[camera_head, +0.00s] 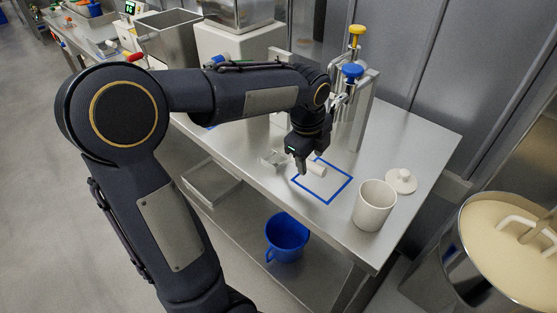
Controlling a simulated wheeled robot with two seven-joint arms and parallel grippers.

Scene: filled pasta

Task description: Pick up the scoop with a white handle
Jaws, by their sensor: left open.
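The scoop with a white handle (317,170) lies on the steel table, its handle reaching into the blue-outlined square (325,199). Its metal end (271,157) shows to the left of my gripper. My left gripper (305,165) is open and points down at the scoop, close to the handle. The fingers hide part of the scoop, and I cannot tell whether they touch it. My right gripper is not in view.
A white cup (374,206) and a white lid (401,181) stand right of the square. Dispensers with a yellow knob (356,30) and a blue knob (352,72) rise behind. A blue bucket (287,238) sits on the lower shelf. A large pot (500,250) stands at right.

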